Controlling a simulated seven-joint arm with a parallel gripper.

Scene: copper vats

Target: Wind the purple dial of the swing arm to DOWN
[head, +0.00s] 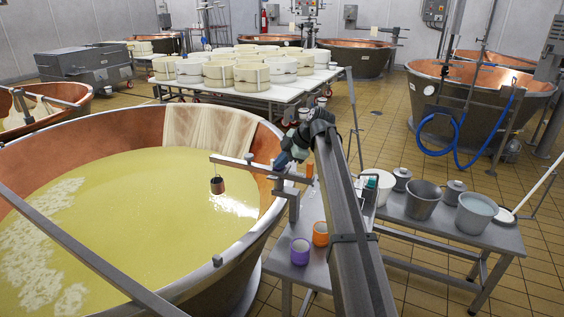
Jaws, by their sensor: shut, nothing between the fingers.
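The swing arm (240,163) is a grey metal bar reaching from a post at the copper vat's right rim out over the yellow-green liquid. The purple dial (300,252) is a short round piece low at the post's side, over the grey bench. An orange round piece (320,234) sits just behind it to the right. No DOWN mark is readable. My gripper (281,163) is shut and empty, small in the picture, by the swing arm's post end, well above the purple dial and apart from it.
The large copper vat (262,232) fills the left, with a pale cloth (210,128) over its far rim. A grey bench (455,233) at right carries buckets (424,200) and pots. Tables of cheese moulds (218,72) stand behind. Tiled floor is open at right.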

